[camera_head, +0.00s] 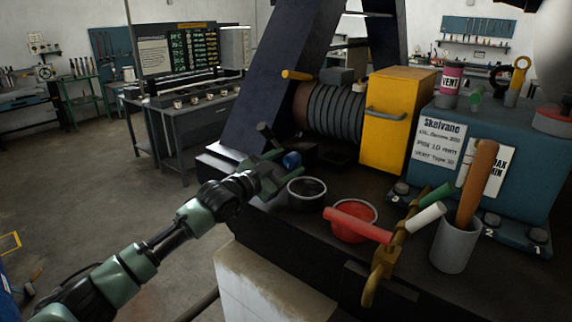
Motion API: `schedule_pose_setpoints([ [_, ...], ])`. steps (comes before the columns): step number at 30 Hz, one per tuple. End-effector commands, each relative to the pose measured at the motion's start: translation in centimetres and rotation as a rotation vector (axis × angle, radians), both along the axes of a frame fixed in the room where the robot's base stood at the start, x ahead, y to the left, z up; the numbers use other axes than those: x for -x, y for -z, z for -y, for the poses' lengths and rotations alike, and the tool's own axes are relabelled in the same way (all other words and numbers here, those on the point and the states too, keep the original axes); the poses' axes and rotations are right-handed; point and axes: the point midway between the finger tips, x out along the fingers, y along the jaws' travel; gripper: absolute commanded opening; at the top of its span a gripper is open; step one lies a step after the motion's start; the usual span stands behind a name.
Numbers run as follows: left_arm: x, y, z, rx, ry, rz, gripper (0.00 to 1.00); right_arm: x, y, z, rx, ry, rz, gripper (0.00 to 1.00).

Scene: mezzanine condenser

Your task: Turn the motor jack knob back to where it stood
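A small blue round knob (292,160) sits low in front of the ribbed dark motor (335,111), and I take it to be the motor jack knob. My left gripper (284,168) reaches in from the left, with its green fingers spread and its tips close beside the blue knob. I cannot tell whether they touch it. Any mark or pointer on the knob is too small to see. A dark handle (265,131) stands up just behind the gripper. My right gripper is not in view.
A black-rimmed bowl (306,190) and a red bowl (353,224) with a red-handled tool (357,225) stand close to the gripper's right. A yellow box (392,125), blue pump unit (527,177) and grey cup (454,247) crowd the right side.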

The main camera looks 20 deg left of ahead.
Motion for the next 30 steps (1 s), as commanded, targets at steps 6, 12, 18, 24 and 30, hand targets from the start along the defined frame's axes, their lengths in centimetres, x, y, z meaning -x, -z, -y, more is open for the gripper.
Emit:
schedule_pose_setpoints([
  [6, 2.1, 0.4, -0.9, -0.001, 0.001, 0.000, 0.59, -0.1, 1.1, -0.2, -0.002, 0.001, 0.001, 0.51],
  [12, 5.3, 0.4, -2.1, -0.004, -0.001, 0.000, 0.59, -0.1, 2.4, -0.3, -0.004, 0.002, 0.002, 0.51],
  [18, 7.0, 0.1, -2.8, -0.002, 0.000, 0.001, 0.59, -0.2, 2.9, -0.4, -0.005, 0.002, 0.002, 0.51],
  [24, 7.2, -0.1, -2.8, -0.001, 0.000, 0.000, 0.59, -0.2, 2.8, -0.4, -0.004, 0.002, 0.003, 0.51],
  [30, 7.2, -0.1, -2.8, -0.001, 0.000, 0.000, 0.59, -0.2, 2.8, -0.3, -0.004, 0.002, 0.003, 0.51],
])
